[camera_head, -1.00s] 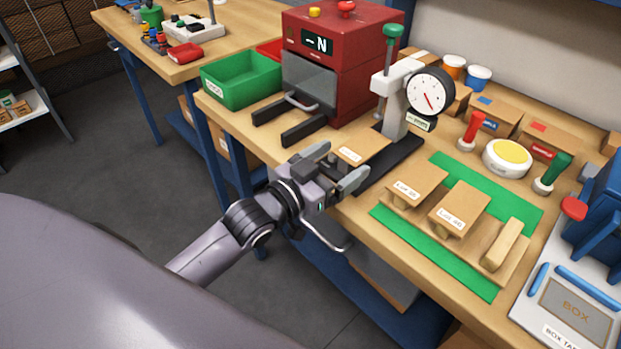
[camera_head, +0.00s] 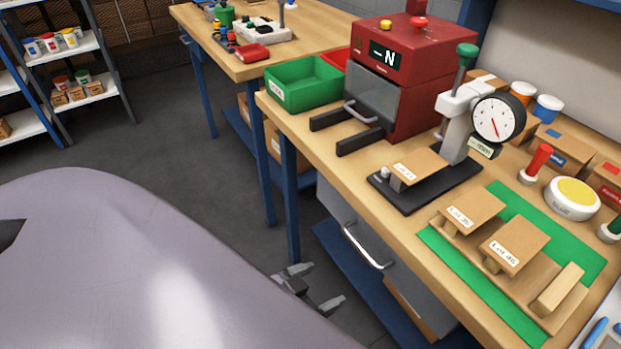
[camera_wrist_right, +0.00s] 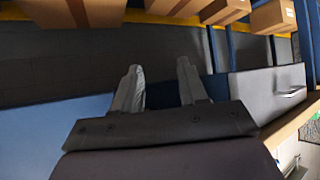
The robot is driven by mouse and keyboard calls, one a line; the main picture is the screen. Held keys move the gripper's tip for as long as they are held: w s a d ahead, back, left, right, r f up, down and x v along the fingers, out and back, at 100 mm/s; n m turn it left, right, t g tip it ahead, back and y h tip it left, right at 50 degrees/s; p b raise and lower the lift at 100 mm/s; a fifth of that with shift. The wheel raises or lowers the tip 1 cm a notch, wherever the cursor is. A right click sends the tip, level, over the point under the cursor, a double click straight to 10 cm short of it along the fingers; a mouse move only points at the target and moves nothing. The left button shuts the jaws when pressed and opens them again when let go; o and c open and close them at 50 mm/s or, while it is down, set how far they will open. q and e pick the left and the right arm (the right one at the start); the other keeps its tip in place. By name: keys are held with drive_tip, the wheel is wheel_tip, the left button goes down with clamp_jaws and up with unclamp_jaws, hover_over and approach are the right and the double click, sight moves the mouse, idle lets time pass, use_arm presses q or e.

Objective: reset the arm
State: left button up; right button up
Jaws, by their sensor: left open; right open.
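The rest of that arm is hidden behind my own body. My right gripper (camera_wrist_right: 160,88) shows in the right wrist view with its two fingers spread and empty, above dark floor.
The workbench (camera_head: 330,160) holds a green bin (camera_head: 303,88), a red machine (camera_head: 415,60), a dial gauge stand (camera_head: 455,115) and labelled blocks (camera_head: 513,243) on a green mat (camera_head: 470,283). A drawer handle (camera_head: 365,248) juts out. Cardboard boxes (camera_wrist_right: 272,17) show in the wrist view.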

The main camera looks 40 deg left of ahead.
use_arm(q)
drive_tip(key=shift+g+y, duration=0.3)
drive_tip(key=shift+g, duration=0.4)
drive_tip(key=shift+s+d+f+p, duration=0.1)
drive_tip(key=shift+s+f+p, duration=0.45)
drive_tip(key=shift+s, duration=0.5)
drive_tip(key=shift+s+d+f+p, duration=0.1)
drive_tip(key=shift+s+f+p, duration=0.3)
drive_tip(key=shift+s+f, duration=0.45)
